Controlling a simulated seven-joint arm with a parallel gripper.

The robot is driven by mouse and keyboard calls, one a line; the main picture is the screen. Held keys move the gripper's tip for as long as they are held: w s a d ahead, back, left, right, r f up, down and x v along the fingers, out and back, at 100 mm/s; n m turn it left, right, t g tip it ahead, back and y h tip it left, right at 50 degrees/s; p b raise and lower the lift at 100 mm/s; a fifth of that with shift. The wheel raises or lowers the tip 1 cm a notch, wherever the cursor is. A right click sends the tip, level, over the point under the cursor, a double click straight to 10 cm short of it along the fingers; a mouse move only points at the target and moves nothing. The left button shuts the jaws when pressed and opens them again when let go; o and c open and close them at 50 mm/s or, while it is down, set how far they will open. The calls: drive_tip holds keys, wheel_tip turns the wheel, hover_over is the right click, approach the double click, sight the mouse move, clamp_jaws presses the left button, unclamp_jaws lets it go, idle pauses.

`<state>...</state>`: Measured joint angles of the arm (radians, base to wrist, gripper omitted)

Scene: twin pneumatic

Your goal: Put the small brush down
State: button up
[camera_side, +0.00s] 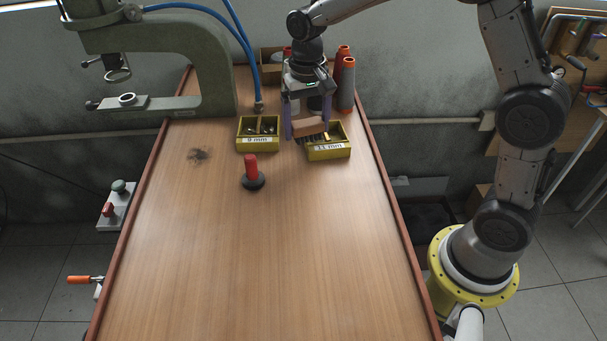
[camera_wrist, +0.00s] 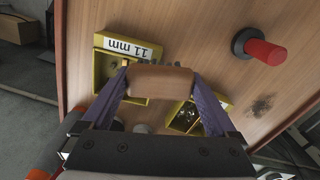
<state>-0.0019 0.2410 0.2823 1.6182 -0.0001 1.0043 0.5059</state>
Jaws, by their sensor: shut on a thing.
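The small brush (camera_side: 310,126) has a light wooden body with dark bristles below it. My gripper (camera_side: 307,127) is shut on it, with a purple finger at each end of the wood. The brush is at the far end of the table, at the left edge of the yellow 11 mm bin (camera_side: 329,152). I cannot tell whether it touches the bin. In the wrist view the brush's wooden body (camera_wrist: 160,80) spans between the two fingers and partly covers the 11 mm bin (camera_wrist: 104,68).
A yellow 9 mm bin (camera_side: 258,146) holds small metal parts. A red-handled tool with a black round base (camera_side: 253,180) stands in front of it. A dark smudge (camera_side: 199,155) lies left. A green press (camera_side: 205,60) and orange-topped cylinders (camera_side: 347,85) stand behind. The table's front is clear.

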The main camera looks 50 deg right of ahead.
drive_tip(key=s+a+r+m, duration=0.15)
drive_tip(key=s+r, duration=0.25)
drive_tip(key=s, duration=0.6)
drive_tip(key=s+a+r+m, duration=0.1)
drive_tip(key=s+r+m, duration=0.15)
drive_tip(key=s, duration=0.65)
drive_tip(key=shift+n, duration=0.4)
drive_tip(key=w+f, duration=0.2)
drive_tip(key=w, duration=0.2)
drive_tip(key=w+a+f, duration=0.1)
drive_tip(key=w+f, duration=0.2)
drive_tip(key=w, duration=0.1)
drive_tip(key=w+a+f, duration=0.1)
drive_tip(key=w+f, duration=0.1)
drive_tip(key=w, duration=0.2)
drive_tip(key=shift+w+a+f, duration=0.1)
drive_tip(key=shift+w+f, duration=0.05)
drive_tip(key=shift+f, duration=0.05)
drive_tip(key=shift+w+f, duration=0.2)
drive_tip(key=shift+f, duration=0.8)
drive_tip(key=shift+w+f, duration=0.15)
drive_tip(key=shift+f, duration=0.8)
drive_tip(key=shift+f, duration=0.15)
drive_tip(key=o, duration=1.2)
